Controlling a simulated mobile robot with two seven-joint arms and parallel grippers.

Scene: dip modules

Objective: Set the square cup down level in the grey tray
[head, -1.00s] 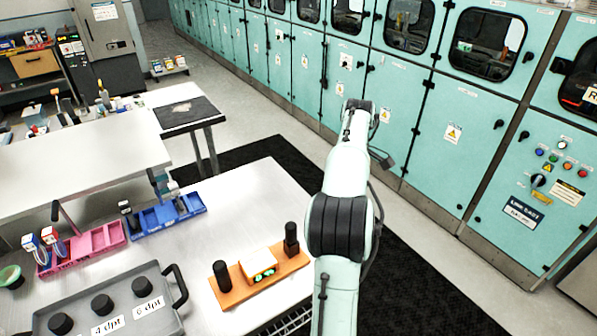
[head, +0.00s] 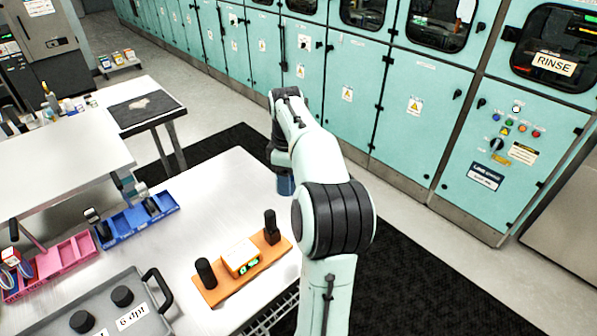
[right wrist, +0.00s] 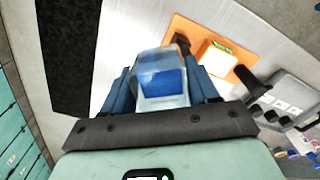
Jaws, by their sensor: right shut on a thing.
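My right gripper (head: 285,186) is over the far right part of the steel table, mostly hidden behind my own forearm. In the right wrist view its blue fingers (right wrist: 160,82) are shut on the clear square cup (right wrist: 158,62), which has blue in it. The cup cannot be made out in the head view. The grey tray (head: 146,322) is at the near left of the table, with a black handle, black round knobs and white labels. It also shows in the right wrist view (right wrist: 288,88), apart from the cup. My left gripper is not in view.
An orange base (head: 218,292) with two black posts and an orange-white box stands between the tray and my arm. A blue rack (head: 130,232) and a pink rack (head: 62,262) line the table's left side. The table's middle is clear. Teal cabinets stand beyond.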

